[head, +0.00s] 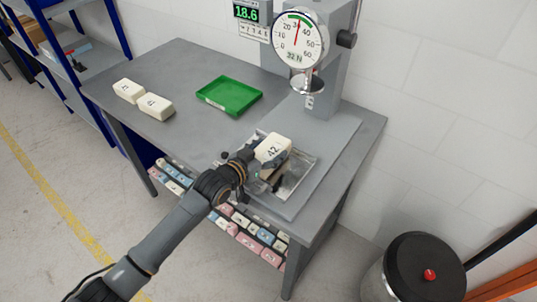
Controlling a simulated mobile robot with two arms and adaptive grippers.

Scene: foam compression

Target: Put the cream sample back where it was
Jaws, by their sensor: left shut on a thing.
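My left gripper (258,168) is shut on a cream sample (274,148) whose dark marking looks like "AZ" or "A2". The sample is over the clear-edged plate (302,178) on the press base; I cannot tell whether it touches the plate. The press's round platen (307,87) is above and behind the sample, apart from it. Two more cream blocks, one at the left (128,91) and one beside it (155,106), lie on the grey table. An empty green tray (229,95) lies between them and the press. My right gripper is not in view.
The press carries a round dial (300,39) reading about 32 N, and a green display (246,12) shows 18.6. Several coloured blocks (238,230) sit on a shelf below the table. A black-lidded bin (425,268) stands at the lower right. The table's left front (195,130) is clear.

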